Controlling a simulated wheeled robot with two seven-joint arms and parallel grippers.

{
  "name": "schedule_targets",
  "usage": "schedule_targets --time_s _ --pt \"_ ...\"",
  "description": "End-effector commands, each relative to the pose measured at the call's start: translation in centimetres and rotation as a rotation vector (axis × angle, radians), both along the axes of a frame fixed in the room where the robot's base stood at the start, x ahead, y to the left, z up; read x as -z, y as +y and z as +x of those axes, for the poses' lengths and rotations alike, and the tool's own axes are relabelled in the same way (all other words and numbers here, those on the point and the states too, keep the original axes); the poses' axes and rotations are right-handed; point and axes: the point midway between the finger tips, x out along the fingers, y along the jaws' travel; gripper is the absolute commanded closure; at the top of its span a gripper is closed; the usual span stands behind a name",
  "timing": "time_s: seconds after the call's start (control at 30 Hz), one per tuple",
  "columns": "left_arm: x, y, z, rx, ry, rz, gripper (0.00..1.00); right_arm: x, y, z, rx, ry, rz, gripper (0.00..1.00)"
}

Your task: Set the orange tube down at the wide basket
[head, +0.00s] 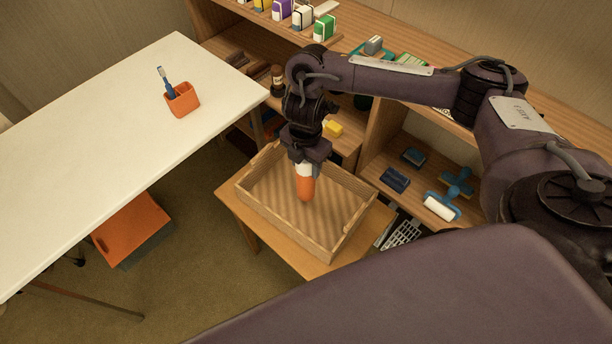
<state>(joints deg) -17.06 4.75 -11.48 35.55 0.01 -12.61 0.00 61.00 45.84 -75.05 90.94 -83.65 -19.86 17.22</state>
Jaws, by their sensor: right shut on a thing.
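The orange tube (305,188) hangs upright below my right gripper (305,164), which is shut on its white upper end. The tube is over the inside of the wide basket (345,241), a shallow wooden tray with low walls. I cannot tell whether the tube's lower end touches the basket floor. The rest of the basket looks empty. The basket stands on a small wooden table (249,222). My left gripper is not in view.
A white table (90,150) at the left holds an orange cup (182,100) with a toothbrush. Wooden shelves (375,160) behind and right of the basket hold bottles, brushes and boxes. An orange-topped stool (130,228) stands below the white table.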

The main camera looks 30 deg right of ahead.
Motion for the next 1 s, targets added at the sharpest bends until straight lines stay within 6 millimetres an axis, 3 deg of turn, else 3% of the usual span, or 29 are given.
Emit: schedule_targets --time_s 0.33,0.8,0.83,1.0 --pt "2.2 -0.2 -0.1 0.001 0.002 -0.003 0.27 4.2 0.0 -0.1 0.002 0.001 0.001 0.93" --pt "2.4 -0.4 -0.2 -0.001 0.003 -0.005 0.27 4.8 0.0 0.0 0.002 0.000 0.000 0.93" --pt "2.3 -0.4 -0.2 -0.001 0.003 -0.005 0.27 4.7 0.0 0.0 0.001 0.000 0.000 0.51" --pt "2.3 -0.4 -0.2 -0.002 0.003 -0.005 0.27 4.7 0.0 0.0 0.001 0.000 0.000 0.32"
